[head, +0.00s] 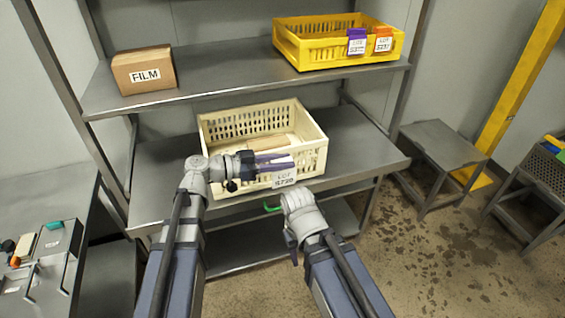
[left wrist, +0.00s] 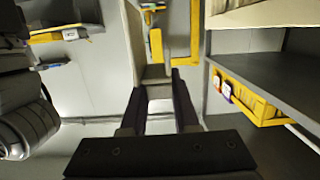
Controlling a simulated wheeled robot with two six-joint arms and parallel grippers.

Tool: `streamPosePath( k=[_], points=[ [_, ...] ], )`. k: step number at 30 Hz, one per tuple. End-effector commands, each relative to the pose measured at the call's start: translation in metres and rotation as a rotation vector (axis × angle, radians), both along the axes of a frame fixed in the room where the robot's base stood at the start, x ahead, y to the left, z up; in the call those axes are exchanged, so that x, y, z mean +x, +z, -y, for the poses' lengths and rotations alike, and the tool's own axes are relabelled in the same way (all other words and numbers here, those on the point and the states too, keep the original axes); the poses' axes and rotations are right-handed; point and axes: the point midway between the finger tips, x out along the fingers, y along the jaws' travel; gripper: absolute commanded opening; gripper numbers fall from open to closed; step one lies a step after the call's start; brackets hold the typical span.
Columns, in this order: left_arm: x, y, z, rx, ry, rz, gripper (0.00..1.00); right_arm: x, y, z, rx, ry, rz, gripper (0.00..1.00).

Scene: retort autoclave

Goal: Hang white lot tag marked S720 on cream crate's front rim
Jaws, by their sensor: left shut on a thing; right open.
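The cream crate (head: 318,148) stands on the middle shelf, open side up, with slotted walls. My left gripper (head: 278,163) is shut on the white lot tag (head: 285,180), marked S720, at the crate's front right rim. The tag hangs in front of the crate's front wall; whether it touches the rim I cannot tell. In the left wrist view the left fingers (left wrist: 160,108) close around a pale piece, likely the tag. My right gripper (head: 285,207) is low in front of the shelf edge, empty as far as visible; its fingers are mostly hidden. A small green hook-like piece (head: 272,208) shows beside it.
The upper shelf holds a FILM box (head: 145,72) and a yellow crate (head: 310,50) with purple (head: 356,42) and orange (head: 383,40) tags on its front. A side table (head: 50,225) with small items is at left. The middle shelf (head: 370,150) is bare right of the cream crate.

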Motion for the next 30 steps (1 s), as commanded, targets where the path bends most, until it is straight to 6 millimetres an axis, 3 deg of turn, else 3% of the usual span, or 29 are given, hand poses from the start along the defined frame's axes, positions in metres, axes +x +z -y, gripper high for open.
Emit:
streamPosePath(
  k=[30],
  points=[
    [0.019,0.000,-0.006,0.000,0.000,0.000,0.00,0.000,0.000,0.000,0.000,0.000,0.000,0.47]
  ],
)
